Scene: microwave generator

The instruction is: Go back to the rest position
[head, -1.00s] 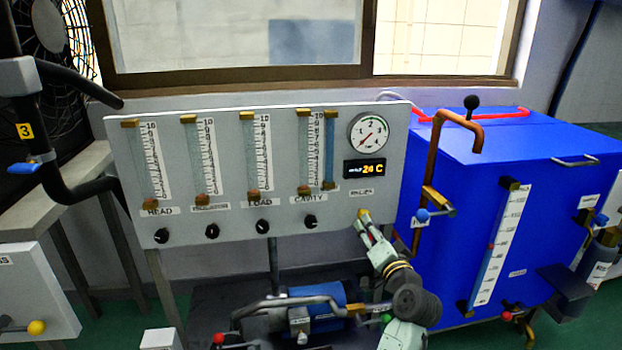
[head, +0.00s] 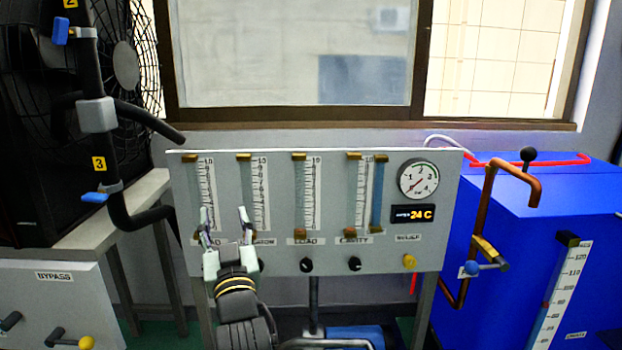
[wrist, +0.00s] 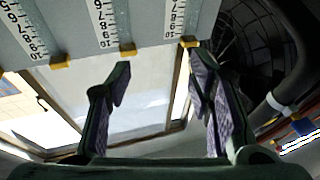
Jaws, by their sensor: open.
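My gripper (head: 224,216) is raised in front of the left part of the grey flowmeter panel (head: 330,254). Its two fingers point up and stand apart, with nothing between them. In the wrist view my gripper (wrist: 158,85) is also open and empty, with the panel (wrist: 70,20) and its scales at the top. The arm hides part of the panel's lower left, including some knobs and label text. I cannot tell how far the fingertips are from the panel.
A blue tank (head: 570,220) with a copper pipe (head: 485,210) stands at the right. A black fan (head: 120,65), black pipes and a white bypass box (head: 50,310) are at the left. A window (head: 290,55) is behind. A yellow knob (head: 409,261) sits at the panel's lower right.

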